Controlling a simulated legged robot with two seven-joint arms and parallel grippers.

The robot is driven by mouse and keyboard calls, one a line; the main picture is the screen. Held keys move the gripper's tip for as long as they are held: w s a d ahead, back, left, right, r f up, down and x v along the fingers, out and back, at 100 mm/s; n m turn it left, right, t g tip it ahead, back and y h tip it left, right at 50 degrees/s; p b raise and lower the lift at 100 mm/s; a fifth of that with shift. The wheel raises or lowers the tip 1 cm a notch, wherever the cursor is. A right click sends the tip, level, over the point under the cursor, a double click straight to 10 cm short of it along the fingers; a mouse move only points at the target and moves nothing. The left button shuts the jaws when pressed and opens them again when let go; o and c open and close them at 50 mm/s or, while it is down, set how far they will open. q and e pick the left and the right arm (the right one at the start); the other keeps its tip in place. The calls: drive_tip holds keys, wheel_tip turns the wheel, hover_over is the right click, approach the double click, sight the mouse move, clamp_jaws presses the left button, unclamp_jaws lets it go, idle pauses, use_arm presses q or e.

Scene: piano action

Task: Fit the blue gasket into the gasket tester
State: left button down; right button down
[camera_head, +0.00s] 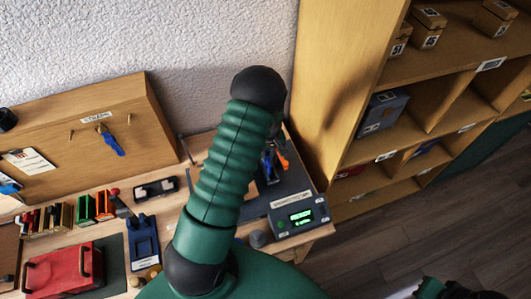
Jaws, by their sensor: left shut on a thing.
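The gasket tester (299,215) is a grey box with a lit green display, at the right front corner of the bench. A dark plate (291,181) lies behind it, with an orange-red part (283,161) standing above. My green left arm rises in front and hides much of this area. My left gripper (268,167) shows only in part past the arm's right side, over the dark plate. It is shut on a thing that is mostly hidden. I cannot make out the blue gasket clearly. My right gripper is out of view.
A red case (63,270), a blue stand (143,240) and a black tray (156,188) occupy the left bench. A wooden shelf (341,95) rises close on the right.

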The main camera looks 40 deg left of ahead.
use_arm(q)
drive_tip(key=shift+w+d, duration=0.1)
drive_tip(key=shift+d, duration=0.2)
drive_tip(key=shift+d, duration=0.2)
drive_tip(key=shift+d, duration=0.4)
drive_tip(key=shift+r, duration=0.1)
drive_tip(key=c, duration=1.6)
unclamp_jaws()
drive_tip(key=shift+a, duration=0.15)
drive_tip(key=o, duration=0.3)
